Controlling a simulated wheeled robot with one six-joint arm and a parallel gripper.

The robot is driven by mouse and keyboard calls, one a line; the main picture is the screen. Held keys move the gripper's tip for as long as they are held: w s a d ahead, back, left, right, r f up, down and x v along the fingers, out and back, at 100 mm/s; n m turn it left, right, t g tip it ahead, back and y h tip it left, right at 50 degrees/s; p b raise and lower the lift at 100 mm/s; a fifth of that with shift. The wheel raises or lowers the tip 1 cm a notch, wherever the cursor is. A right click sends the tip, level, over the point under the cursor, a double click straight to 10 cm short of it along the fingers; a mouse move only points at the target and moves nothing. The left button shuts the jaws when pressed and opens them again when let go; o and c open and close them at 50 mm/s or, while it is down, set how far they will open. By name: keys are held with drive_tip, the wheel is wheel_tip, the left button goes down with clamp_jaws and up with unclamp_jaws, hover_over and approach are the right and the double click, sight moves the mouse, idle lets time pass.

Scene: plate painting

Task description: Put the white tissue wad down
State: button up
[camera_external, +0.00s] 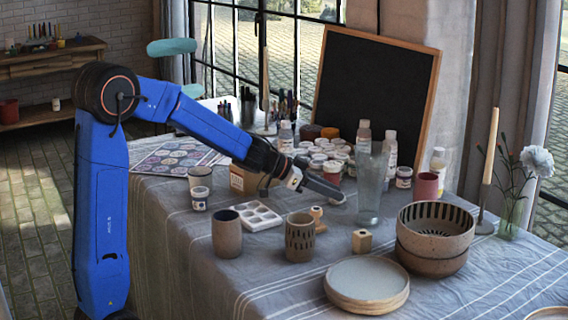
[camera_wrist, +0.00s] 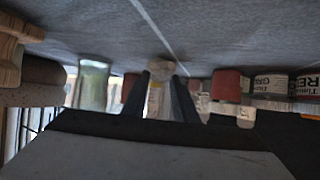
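In the external view my gripper (camera_external: 333,194) is low over the tablecloth, left of the tall clear glass (camera_external: 369,190).
Paint jars (camera_external: 332,172) crowd behind. The paint palette (camera_external: 254,216) lies left, stacked bowls (camera_external: 433,262) and plates (camera_external: 367,283) front right. The glass also shows in the wrist view (camera_wrist: 92,86).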

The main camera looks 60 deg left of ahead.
drive_tip(key=o, duration=0.4)
drive_tip(key=v, duration=1.2)
